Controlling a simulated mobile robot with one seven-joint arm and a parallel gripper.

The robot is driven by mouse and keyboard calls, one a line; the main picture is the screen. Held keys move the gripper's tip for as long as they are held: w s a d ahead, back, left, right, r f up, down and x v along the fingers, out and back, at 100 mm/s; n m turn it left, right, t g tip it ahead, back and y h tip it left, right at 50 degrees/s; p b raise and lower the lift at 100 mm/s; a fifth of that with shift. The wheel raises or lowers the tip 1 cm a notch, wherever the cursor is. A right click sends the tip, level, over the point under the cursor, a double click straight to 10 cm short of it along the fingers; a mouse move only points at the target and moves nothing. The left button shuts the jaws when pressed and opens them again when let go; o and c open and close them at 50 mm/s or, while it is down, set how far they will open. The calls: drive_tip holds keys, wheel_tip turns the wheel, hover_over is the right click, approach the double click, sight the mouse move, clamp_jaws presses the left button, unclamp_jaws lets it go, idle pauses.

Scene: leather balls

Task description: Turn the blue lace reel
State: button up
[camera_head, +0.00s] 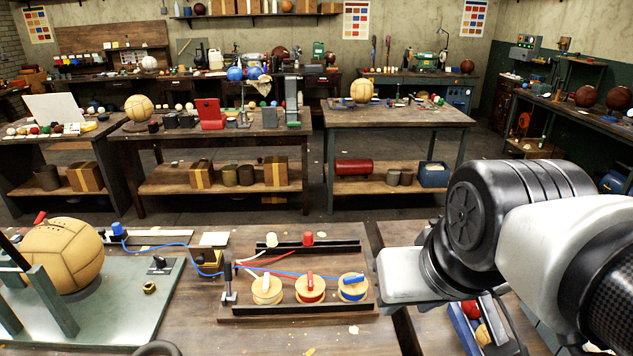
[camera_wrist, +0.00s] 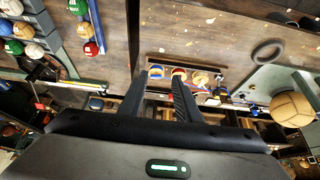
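The blue lace reel (camera_head: 353,290) is a round wooden reel with a blue-and-white top and a blue handle. It is the rightmost of three reels on a wooden board (camera_head: 240,311) in the head view. A blue lace (camera_head: 170,244) runs across the bench toward the reels. In the wrist view, seen from the opposite side, the blue reel (camera_wrist: 157,71) is leftmost in the row. My gripper (camera_wrist: 160,76) is open and empty, its two fingers apart. The reels lie beyond the fingertips, with no contact visible. My wrist hides much of the gripper in the head view.
The red reel (camera_head: 310,289) and the white-handled reel (camera_head: 266,290) stand left of the blue one. A black post (camera_head: 229,279) stands at the board's left. A leather ball (camera_head: 62,255) sits in a metal stand farther left. A tray of small balls (camera_wrist: 25,40) shows in the wrist view.

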drive_tip(key=o, duration=0.6)
drive_tip(key=shift+w+f+b, duration=0.2)
drive_tip(key=shift+w+b, duration=0.1)
drive_tip(key=shift+b, duration=0.15)
drive_tip(key=o, duration=0.3)
drive_tip(key=shift+n+g, duration=0.4)
drive_tip(key=shift+n, duration=0.2)
drive_tip(key=w+f+b, duration=0.2)
drive_tip(key=w+b, duration=0.2)
drive_tip(key=w+f+b, duration=0.2)
drive_tip(key=w+b, duration=0.1)
drive_tip(key=w, duration=0.2)
drive_tip(key=w+f+b, duration=0.1)
drive_tip(key=w+b, duration=0.3)
drive_tip(key=w, duration=0.1)
drive_tip(key=shift+d+f+b, duration=0.1)
drive_tip(key=shift+f+b, duration=0.2)
drive_tip(key=shift+f, duration=0.1)
drive_tip(key=n+y+b, duration=0.1)
drive_tip(key=b, duration=0.6)
approach(354, 277)
drive_tip(key=b+x, duration=0.3)
drive_tip(key=x, duration=0.5)
drive_tip(key=shift+w, duration=0.15)
drive_tip(key=c, duration=1)
